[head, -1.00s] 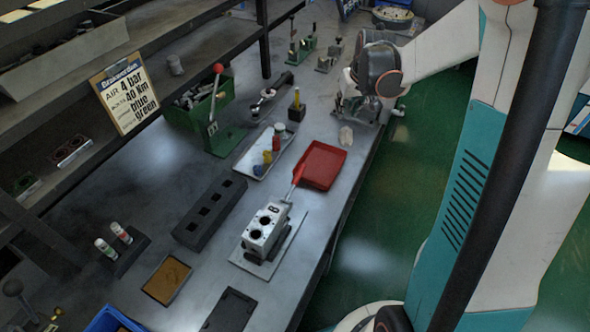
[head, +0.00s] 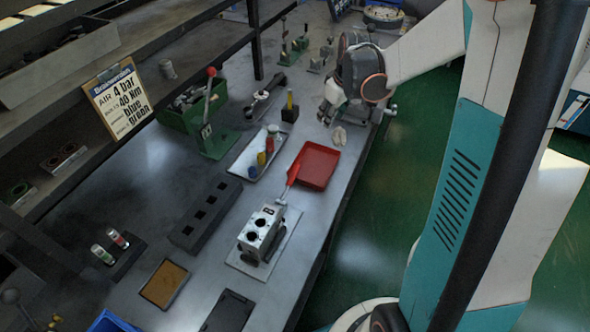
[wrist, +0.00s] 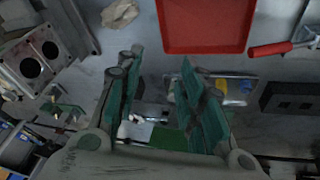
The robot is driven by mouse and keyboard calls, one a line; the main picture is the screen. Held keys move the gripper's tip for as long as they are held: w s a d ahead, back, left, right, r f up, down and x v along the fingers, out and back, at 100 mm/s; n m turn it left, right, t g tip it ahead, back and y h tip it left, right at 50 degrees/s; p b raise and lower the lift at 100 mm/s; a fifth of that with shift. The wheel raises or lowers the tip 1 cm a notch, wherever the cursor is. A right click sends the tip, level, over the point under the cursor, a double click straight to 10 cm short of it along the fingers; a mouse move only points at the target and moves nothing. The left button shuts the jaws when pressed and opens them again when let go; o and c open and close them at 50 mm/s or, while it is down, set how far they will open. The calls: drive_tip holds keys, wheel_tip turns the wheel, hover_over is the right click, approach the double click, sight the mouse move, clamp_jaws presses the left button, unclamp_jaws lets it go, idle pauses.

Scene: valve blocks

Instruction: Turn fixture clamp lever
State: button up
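A red-handled lever (head: 292,174) reaches from the red tray's near-left corner to the grey valve block (head: 262,232) on its fixture plate (head: 240,264). I take it as the clamp lever, though its joint to the fixture is too small to make out. In the wrist view its red handle (wrist: 270,49) lies at the upper right, with its metal end at the frame edge. My gripper (head: 328,108) is over the far right of the bench, well apart from the lever. In the wrist view my gripper (wrist: 155,95) is open, with nothing between its teal fingers.
The red tray (head: 322,165) lies between my gripper and the lever. A tall lever with a red knob (head: 207,100) stands on a green base by the green bin. A holed block (wrist: 35,60) shows at the wrist view's left. A black slotted block (head: 206,212) lies left of the fixture.

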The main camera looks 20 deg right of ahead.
drive_tip(key=s+a+n+g+p, duration=0.1)
drive_tip(key=s+a+n, duration=0.2)
drive_tip(key=a+n, duration=0.5)
drive_tip(key=n+g+y+p, duration=0.1)
drive_tip(key=n+y+p, duration=0.1)
drive_tip(key=n, duration=1.3)
approach(295, 171)
drive_tip(key=b+x, duration=0.4)
drive_tip(key=x, duration=0.5)
drive_tip(key=shift+f+b, duration=0.15)
drive_tip(key=shift+b, duration=0.15)
clamp_jaws()
